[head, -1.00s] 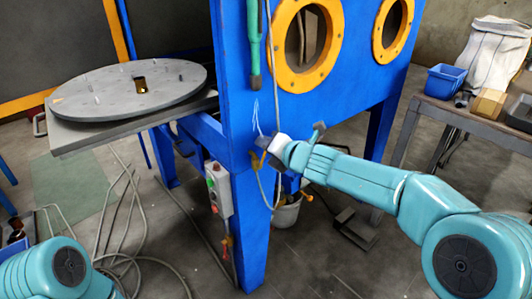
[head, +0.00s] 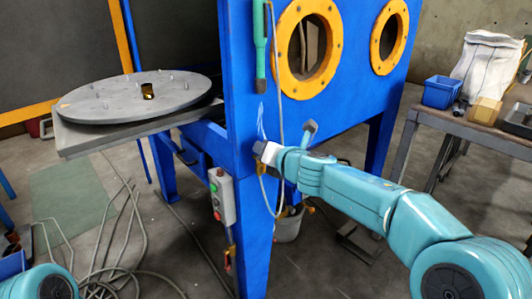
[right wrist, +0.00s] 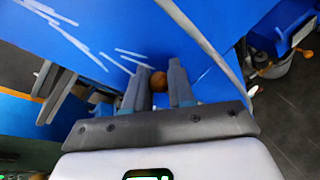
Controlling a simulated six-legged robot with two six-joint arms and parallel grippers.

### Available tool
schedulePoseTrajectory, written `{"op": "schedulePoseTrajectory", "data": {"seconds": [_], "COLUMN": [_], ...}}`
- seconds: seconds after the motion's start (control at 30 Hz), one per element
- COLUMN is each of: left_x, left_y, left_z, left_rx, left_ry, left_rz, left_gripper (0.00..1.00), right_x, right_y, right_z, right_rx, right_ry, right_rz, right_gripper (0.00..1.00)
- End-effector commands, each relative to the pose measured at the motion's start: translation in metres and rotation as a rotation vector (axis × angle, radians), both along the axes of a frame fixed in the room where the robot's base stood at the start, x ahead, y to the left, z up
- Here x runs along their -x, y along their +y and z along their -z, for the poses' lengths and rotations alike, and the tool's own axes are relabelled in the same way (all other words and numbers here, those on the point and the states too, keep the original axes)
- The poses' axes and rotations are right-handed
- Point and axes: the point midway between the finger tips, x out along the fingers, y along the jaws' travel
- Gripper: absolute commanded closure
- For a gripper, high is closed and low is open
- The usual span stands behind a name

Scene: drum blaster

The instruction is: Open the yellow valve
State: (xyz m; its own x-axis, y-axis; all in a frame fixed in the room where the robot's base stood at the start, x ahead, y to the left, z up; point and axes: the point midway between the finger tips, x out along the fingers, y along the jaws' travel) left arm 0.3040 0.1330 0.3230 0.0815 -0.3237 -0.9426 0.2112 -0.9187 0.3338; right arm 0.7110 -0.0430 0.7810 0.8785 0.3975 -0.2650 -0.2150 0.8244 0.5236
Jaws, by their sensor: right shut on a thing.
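My right gripper (head: 261,152) is at the front of the blue cabinet (head: 243,110), below the hanging green tool. In the right wrist view my right gripper's two fingers (right wrist: 162,82) are shut on a small rounded orange-brown part, which I take to be the yellow valve (right wrist: 158,79). The fingers hide its sides, so how far it is turned cannot be told. In the head view the gripper mostly covers the valve. Only part of my left arm shows at the bottom left, and its gripper is out of view.
A grey hose (head: 277,90) hangs down the cabinet front beside my right gripper. A control box with buttons (head: 221,196) is on the cabinet leg. A round turntable (head: 110,98) is at the left. A table with a blue bin (head: 441,92) stands at the right. Cables lie on the floor.

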Motion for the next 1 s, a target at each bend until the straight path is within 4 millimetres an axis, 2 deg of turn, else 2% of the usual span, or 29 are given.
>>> {"op": "schedulePoseTrajectory", "data": {"seconds": [0.03, 0.2, 0.23, 0.27, 0.3, 1.0], "left_x": [-0.0001, -0.0001, 0.0000, 0.0000, 0.0000, 0.0004], "left_y": [0.0001, 0.0000, 0.0000, 0.0000, 0.0000, -0.0004], "left_z": [0.0001, 0.0001, 0.0001, 0.0001, 0.0001, -0.0021], "left_rx": [0.000, 0.000, 0.000, 0.000, 0.000, 0.000], "left_ry": [0.000, 0.000, 0.000, 0.000, 0.000, 0.000], "left_rz": [0.000, 0.000, 0.000, 0.000, 0.000, 0.002], "left_gripper": [0.00, 0.00, 0.00, 0.00, 0.00, 0.00], "right_x": [0.0020, 0.0025, 0.0027, 0.0028, 0.0029, 0.0071], "right_y": [0.0057, 0.0059, 0.0059, 0.0058, 0.0054, 0.0025], "right_z": [0.0040, 0.0045, 0.0045, 0.0044, 0.0041, -0.0037], "right_rx": [-0.003, -0.005, -0.005, -0.004, -0.004, -0.002], "right_ry": [0.009, 0.010, 0.010, 0.009, 0.009, 0.004], "right_rz": [-0.012, -0.011, -0.011, -0.011, -0.010, -0.001], "right_gripper": [1.00, 1.00, 0.67, 0.57, 0.52, 0.52]}}
